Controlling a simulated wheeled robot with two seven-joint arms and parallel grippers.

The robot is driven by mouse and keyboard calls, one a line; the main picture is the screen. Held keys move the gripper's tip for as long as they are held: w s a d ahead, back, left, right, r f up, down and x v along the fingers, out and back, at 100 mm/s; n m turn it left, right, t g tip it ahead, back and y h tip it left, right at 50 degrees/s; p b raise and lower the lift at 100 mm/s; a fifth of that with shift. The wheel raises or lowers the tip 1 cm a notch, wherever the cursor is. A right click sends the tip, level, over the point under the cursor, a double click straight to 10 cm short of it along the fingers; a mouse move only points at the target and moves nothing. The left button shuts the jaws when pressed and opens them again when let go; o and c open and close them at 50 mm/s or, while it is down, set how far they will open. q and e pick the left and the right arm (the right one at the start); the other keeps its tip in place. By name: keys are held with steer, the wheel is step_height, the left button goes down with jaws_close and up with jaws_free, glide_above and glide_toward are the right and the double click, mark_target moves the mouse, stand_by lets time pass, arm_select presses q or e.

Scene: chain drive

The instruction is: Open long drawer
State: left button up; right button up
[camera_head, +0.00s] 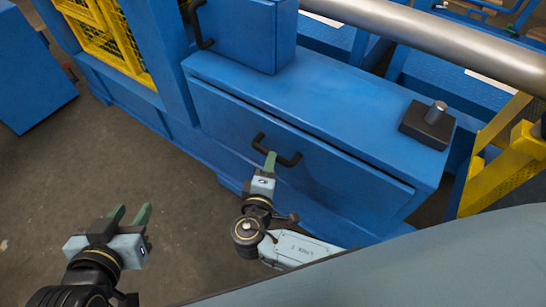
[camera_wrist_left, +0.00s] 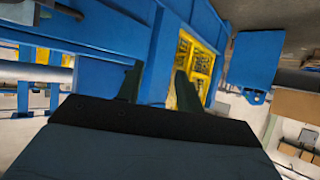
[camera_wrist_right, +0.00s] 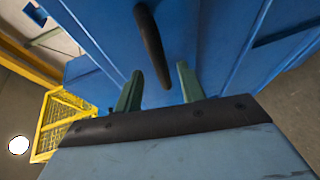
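The long drawer (camera_head: 335,168) is a wide blue front panel low in the blue machine, and it looks shut. Its black bar handle (camera_head: 287,157) is near the middle of the panel and also shows in the right wrist view (camera_wrist_right: 151,45). My right gripper (camera_head: 270,161) is at the handle. In the right wrist view its green fingers (camera_wrist_right: 160,88) are apart, with the handle's near end appearing between them; contact cannot be told. My left gripper (camera_head: 130,214) is open and empty over the floor, left of the drawer; its fingers show apart in the left wrist view (camera_wrist_left: 155,85).
A blue door (camera_head: 240,30) with a black handle (camera_head: 200,28) is above the drawer's left part. A dark block with a metal peg (camera_head: 427,125) stands on the ledge. Yellow mesh (camera_head: 105,35) is at upper left. The grey floor (camera_head: 150,175) before the drawer is clear.

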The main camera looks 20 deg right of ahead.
steer(key=b+x, duration=0.1)
steer(key=x, duration=0.3)
arm_select(q)
steer(key=shift+w+d+r+t+h, duration=0.2)
steer(key=shift+w+d+r+t, duration=0.15)
steer(key=shift+r+t, duration=0.4)
steer(key=shift+w+d+r+t+h, duration=0.25)
steer(key=shift+w+r+t, duration=0.25)
steer(key=shift+r, duration=0.5)
steer(key=shift+w+d+r+t+h, duration=0.15)
steer(key=shift+w+d+r+t, duration=0.15)
steer(key=shift+r+t, duration=0.5)
arm_select(e)
steer(key=shift+w+d, duration=0.15)
steer(key=shift+w, duration=0.1)
jaws_close()
